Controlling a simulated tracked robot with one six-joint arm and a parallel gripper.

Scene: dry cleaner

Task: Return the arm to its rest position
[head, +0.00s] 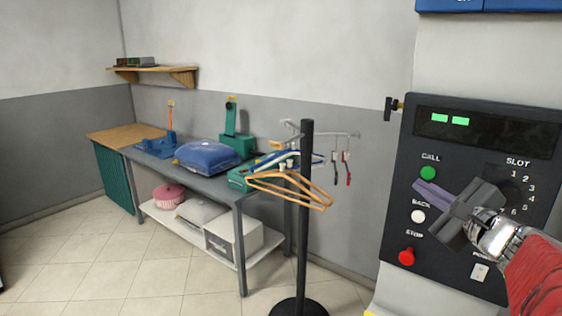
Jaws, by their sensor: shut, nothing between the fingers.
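My gripper (447,203) is at the right of the head view, in front of a dark control panel (478,130). Its fingers are shut with nothing between them. They point up and left, near the green CALL button (428,173) and the white BACK button (418,216). I cannot tell whether the fingertips touch the panel. My red and chrome arm comes in from the lower right and hides part of the panel, including some of the keypad.
A black stand (305,220) with wooden hangers (290,190) rises left of the panel. A grey workbench (215,178) holds a blue bundle (208,155) and green machines. A wall shelf (152,70) hangs behind.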

